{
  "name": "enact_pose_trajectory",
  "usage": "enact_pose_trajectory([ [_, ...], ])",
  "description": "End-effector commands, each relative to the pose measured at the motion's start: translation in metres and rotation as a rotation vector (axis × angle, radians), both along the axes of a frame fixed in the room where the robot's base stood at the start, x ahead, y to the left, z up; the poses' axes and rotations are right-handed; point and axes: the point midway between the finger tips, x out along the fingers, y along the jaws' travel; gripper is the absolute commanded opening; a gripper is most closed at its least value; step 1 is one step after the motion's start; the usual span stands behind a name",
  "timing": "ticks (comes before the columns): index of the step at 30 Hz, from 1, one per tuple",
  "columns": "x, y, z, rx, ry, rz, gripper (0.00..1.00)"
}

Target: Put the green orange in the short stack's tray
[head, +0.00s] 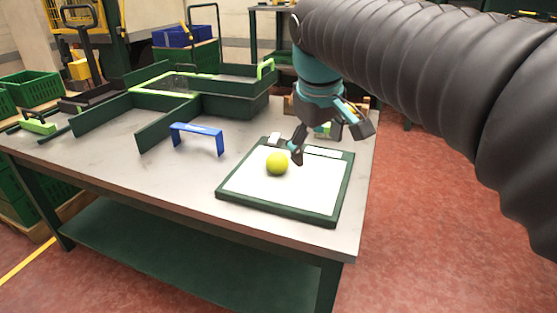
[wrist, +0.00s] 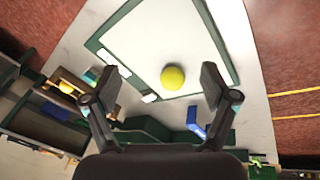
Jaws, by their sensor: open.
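The green orange (head: 277,163), yellow-green and round, rests on a white board (head: 250,188) with a dark green rim on the table. In the wrist view the orange (wrist: 173,77) shows between my two fingers, a little beyond their tips. My gripper (head: 330,140) is open and empty, above the board's back right part, to the right of the orange and apart from it. I cannot tell which tray belongs to the short stack.
Dark green walled channels (head: 165,95) fill the table's back left. A blue arch (head: 197,136) stands between them and the board. Green crates (head: 33,88) stand at the far left. A wooden-edged rack (wrist: 45,115) shows left in the wrist view. The table's front left is clear.

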Motion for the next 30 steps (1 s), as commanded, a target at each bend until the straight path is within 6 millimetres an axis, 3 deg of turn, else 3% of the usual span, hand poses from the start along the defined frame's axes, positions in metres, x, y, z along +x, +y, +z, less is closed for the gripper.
enact_pose_trajectory([
  [1,0.016,0.016,0.003,-0.025,0.015,0.046,0.85],
  [6,0.054,0.059,0.015,-0.109,0.061,0.177,0.85],
  [13,0.078,0.098,0.020,-0.175,0.095,0.278,0.85],
  [19,0.085,0.103,0.009,-0.190,0.105,0.298,0.85],
  [30,0.099,0.092,-0.050,-0.189,0.104,0.296,0.85],
])
